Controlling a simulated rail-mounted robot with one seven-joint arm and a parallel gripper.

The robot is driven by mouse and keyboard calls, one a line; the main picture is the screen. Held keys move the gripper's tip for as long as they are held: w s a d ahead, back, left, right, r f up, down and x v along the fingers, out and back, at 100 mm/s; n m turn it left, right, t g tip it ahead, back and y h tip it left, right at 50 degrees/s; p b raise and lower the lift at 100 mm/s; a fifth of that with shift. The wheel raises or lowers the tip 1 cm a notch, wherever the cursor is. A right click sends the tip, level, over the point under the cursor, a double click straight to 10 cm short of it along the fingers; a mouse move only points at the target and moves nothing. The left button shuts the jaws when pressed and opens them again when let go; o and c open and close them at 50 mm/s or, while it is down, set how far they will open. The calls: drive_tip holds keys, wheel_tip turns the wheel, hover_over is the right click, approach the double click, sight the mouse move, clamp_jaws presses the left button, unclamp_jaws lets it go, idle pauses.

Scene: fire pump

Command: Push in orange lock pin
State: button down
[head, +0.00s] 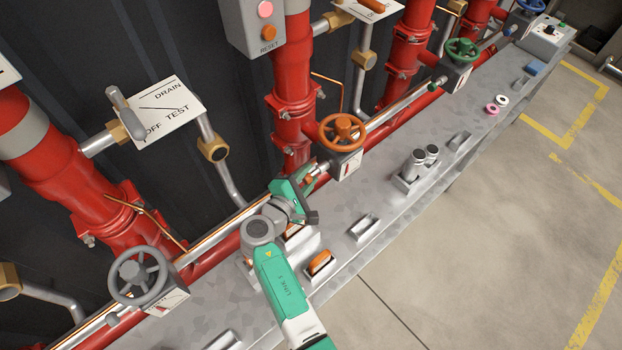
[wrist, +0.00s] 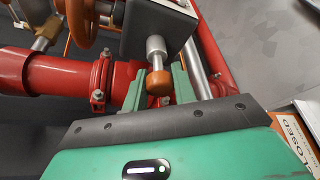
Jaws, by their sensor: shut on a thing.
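The orange lock pin shows in the wrist view as a round orange knob (wrist: 159,82) on a grey metal stem. The stem runs into the side of a dark grey valve box (wrist: 160,25). My gripper (wrist: 158,88) has its two green fingers on either side of the knob and is shut on it. In the head view my gripper (head: 307,178) is beside the valve box (head: 347,164) under the orange handwheel (head: 341,132). The pin is small there and mostly hidden by my gripper. How deep the stem sits in the box I cannot tell.
Red pipes (head: 294,118) stand behind my gripper. A grey handwheel (head: 137,276) is at the lower left and a green one (head: 462,51) farther back. The metal bench (head: 390,205) holds an orange-topped block (head: 320,263) and two grey cylinders (head: 418,163).

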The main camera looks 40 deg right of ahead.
drive_tip(key=c, duration=1.1)
unclamp_jaws()
drive_tip(key=shift+d, duration=0.25)
drive_tip(key=p+v, duration=0.2)
drive_tip(key=v, duration=0.6)
drive_tip(key=shift+a, duration=0.1)
drive_tip(key=shift+f, duration=0.1)
